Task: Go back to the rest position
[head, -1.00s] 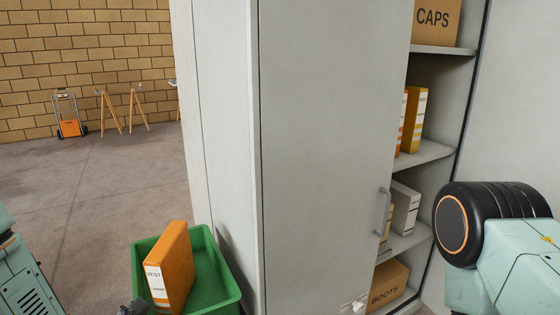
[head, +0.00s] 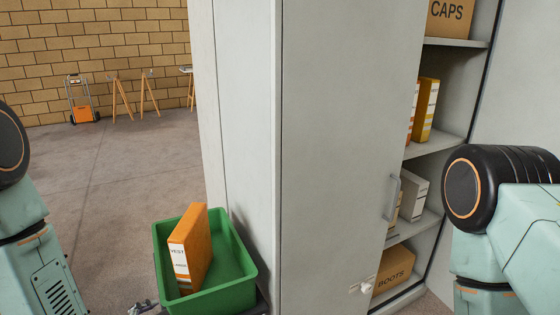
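What either gripper holds cannot be seen.
A grey cabinet (head: 340,150) stands close ahead, its right section open with binders and boxes on shelves. A green bin (head: 236,296) holding an orange binder (head: 196,246) stands left of it. Open floor (head: 110,190) extends left to a hand truck (head: 82,103) and trestles (head: 121,98).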

